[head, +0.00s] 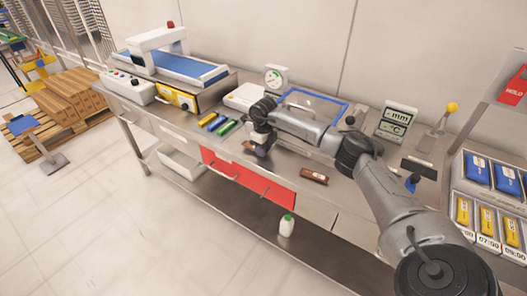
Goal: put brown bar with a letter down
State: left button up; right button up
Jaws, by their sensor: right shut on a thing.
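My right gripper (262,147) is over the front part of the steel worktop, pointing down and shut on a brown bar. A small part of this bar (248,145) shows to the left of the fingers; the rest is hidden, and I cannot read a letter on it or tell whether it touches the worktop. Another brown bar (313,175) with a pale mark lies on the worktop near the front edge, to the right of the gripper. My left gripper is not in view.
Yellow, blue and green bars (216,124) lie left of the gripper. A white scale (246,97) and a blue-framed tray (315,103) stand behind. A display (396,122) and bins of packets (482,212) are at right. A red drawer front (248,178) is below the worktop edge.

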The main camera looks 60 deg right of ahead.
jog(key=shift+f, duration=0.5)
jog(key=o, duration=0.9)
jog(key=shift+f, duration=0.1)
